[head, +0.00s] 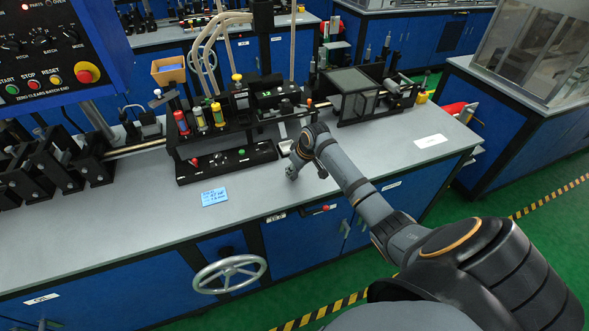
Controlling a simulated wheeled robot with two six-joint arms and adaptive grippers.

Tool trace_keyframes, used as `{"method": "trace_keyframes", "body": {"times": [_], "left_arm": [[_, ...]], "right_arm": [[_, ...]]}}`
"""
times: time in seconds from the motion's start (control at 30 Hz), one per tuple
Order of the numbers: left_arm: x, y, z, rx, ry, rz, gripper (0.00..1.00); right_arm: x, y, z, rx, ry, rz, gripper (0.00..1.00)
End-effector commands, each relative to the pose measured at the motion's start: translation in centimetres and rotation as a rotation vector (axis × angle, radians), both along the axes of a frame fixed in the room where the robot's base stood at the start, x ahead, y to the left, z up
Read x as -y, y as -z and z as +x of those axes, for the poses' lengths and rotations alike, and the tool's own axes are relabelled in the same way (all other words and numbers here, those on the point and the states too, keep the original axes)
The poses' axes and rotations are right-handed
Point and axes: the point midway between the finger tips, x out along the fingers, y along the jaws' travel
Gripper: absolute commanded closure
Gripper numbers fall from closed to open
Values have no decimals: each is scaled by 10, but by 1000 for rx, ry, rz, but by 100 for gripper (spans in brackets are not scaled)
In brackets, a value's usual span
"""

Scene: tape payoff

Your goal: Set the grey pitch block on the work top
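My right gripper (306,173) hangs low at the front of the grey work top (245,225), just right of the black machine base. Its two fingers look spread apart, with bare work top showing between them and nothing visible held. A small light grey piece (284,147) shows just left of my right wrist, against the black machine; I cannot tell whether it is the grey pitch block. I cannot pick out the pitch block with certainty elsewhere. My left gripper is not in view.
The black tape machine (228,165) with coloured bottles stands left of my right gripper. A blue note (214,196) and a white label (430,141) lie on the work top. A handwheel (229,273) sticks out in front. The front strip of the top is mostly clear.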

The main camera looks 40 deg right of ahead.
Motion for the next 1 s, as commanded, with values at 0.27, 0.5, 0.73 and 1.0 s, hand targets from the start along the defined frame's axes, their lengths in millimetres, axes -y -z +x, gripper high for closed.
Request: {"method": "trace_keyframes", "body": {"times": [0.27,0.5,0.73,1.0], "left_arm": [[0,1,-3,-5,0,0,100],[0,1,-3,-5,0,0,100],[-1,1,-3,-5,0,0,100],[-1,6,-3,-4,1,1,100]], "right_arm": [[0,2,0,0,0,0,54],[0,2,0,0,0,0,52],[2,-17,-5,5,-1,-3,52],[7,-77,-31,4,0,-6,52]]}}
